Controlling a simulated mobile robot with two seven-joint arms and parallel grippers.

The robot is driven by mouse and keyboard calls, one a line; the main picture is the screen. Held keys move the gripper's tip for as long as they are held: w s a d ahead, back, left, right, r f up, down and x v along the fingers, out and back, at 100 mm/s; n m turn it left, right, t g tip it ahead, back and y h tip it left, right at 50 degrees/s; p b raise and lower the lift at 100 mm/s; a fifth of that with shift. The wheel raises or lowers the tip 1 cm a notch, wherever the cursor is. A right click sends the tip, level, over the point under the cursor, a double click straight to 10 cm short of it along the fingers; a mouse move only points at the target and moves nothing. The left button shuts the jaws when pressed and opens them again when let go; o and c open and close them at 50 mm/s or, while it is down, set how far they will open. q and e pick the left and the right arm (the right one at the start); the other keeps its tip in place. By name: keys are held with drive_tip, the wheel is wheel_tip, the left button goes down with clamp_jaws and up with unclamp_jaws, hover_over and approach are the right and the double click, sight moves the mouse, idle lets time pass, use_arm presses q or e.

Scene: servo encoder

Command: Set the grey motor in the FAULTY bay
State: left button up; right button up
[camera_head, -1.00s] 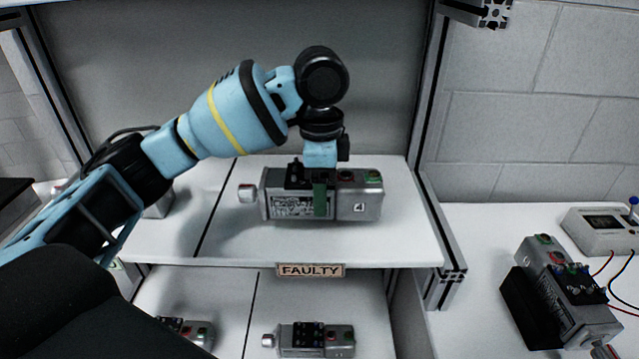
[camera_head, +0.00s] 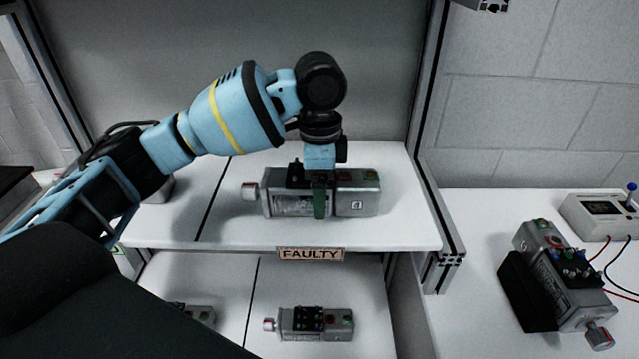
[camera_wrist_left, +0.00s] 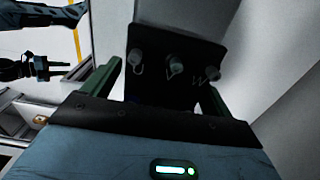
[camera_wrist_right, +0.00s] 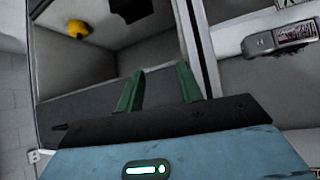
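The grey motor (camera_head: 354,204) is at the FAULTY bay, above the upper shelf board behind the FAULTY label (camera_head: 311,254). It lies level, with its silver shaft end to the left and its dark terminal block on top. My left gripper (camera_head: 320,198) reaches down from above with its green fingers on either side of the motor's body, shut on it. I cannot tell whether the motor's underside touches the board. The left wrist view shows the black terminal plate (camera_wrist_left: 175,65) between the fingers. My right gripper (camera_wrist_right: 160,88) is open and empty in its wrist view.
Other motors lie on the lower shelf (camera_head: 316,324) and on the right bench (camera_head: 560,280), beside a meter box (camera_head: 600,215) with red and black wires. A divider line splits the upper shelf (camera_head: 405,225). An upright post (camera_head: 436,190) stands to the motor's right.

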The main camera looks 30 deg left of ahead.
use_arm(q)
drive_tip(key=shift+r, duration=0.1)
drive_tip(key=shift+r, duration=3.8)
drive_tip(key=shift+d, duration=0.1)
